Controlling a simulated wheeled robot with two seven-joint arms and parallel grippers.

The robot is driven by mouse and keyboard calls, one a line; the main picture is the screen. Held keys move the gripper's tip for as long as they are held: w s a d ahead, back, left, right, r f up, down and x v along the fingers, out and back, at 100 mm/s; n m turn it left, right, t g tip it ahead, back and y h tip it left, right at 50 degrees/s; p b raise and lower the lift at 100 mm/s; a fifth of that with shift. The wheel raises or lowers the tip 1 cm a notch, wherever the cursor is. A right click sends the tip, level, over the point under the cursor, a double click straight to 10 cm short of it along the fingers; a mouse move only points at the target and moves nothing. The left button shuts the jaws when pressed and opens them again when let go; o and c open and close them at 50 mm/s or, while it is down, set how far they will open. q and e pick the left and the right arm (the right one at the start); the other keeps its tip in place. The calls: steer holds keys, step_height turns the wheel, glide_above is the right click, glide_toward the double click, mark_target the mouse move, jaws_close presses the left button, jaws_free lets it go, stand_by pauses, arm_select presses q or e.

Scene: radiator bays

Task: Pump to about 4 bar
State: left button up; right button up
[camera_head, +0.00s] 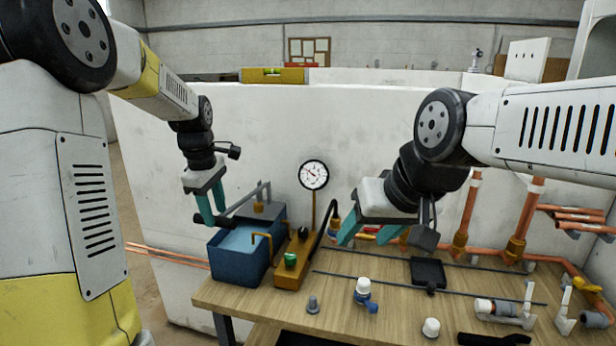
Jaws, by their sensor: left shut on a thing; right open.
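The test pump has a blue water tank (240,262) at the left end of the bench, with a brass-coloured base (293,262) beside it. A round white gauge (313,175) stands on a stem above the base; its dial is too small to read. A green knob (291,259) sits on the base. My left gripper (208,212) is shut on the end of the pump lever (245,200), above the tank's left side. My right gripper (385,238) is open and empty, in the air above the bench, right of the gauge.
The wooden bench (390,315) carries a white-capped blue valve (364,292), a grey plug (313,304), a white cap (431,327) and a black tray (428,272). Copper pipes (467,215) rise at the right. A white wall panel (270,120) stands behind.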

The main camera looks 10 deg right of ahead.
arm_select(q)
steer(key=shift+w+d+r, duration=0.3)
steer(key=shift+w+d, duration=0.05)
steer(key=shift+o, duration=0.3)
steer(key=r, duration=0.2)
steer(key=w+r, duration=0.1)
steer(key=shift+w+d+r+g, duration=0.1)
steer(key=shift+d+r+g, duration=0.15)
steer(key=shift+g, duration=0.15)
steer(key=shift+r, duration=0.35)
steer(key=shift+c, duration=0.3)
steer(key=shift+a, duration=0.1)
steer(key=shift+c, duration=0.4)
steer(key=shift+t, duration=0.7)
steer(key=shift+s+a+f, duration=0.1)
steer(key=shift+s+f, duration=0.2)
steer(key=shift+f, duration=0.55)
steer(key=shift+s+a+f, duration=0.1)
steer(key=shift+s+f, duration=0.15)
steer(key=shift+f, duration=0.65)
steer(key=shift+s+a+f, duration=0.1)
steer(key=shift+s+f, duration=0.2)
steer(key=shift+f, duration=0.9)
